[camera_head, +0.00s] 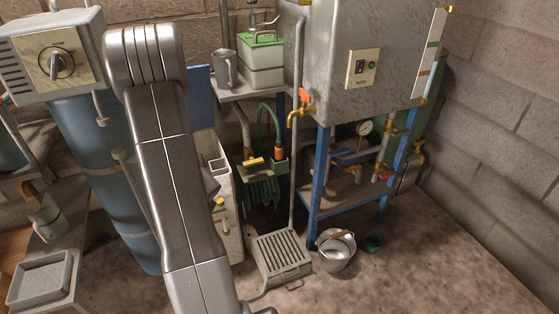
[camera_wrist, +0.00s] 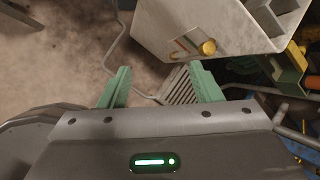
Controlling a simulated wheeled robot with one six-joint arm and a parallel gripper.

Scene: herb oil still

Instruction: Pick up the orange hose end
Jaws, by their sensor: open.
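The orange hose end (camera_head: 279,153) sits upright in a green holder (camera_head: 277,167) on the wall side in the head view. A dark green hose (camera_head: 264,115) loops above it. My gripper (camera_wrist: 165,82) shows in the wrist view with two green fingers spread apart and nothing between them. It points down past a pale box, with floor and a slatted grate beyond. In the head view my own arm hides the gripper.
A pale open-topped box (camera_head: 225,207) stands left of the holder; it fills the top of the wrist view (camera_wrist: 205,25). A slatted grate (camera_head: 282,255), a metal bucket (camera_head: 336,255) and a blue-legged stand (camera_head: 317,185) are nearby. The floor at front right is clear.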

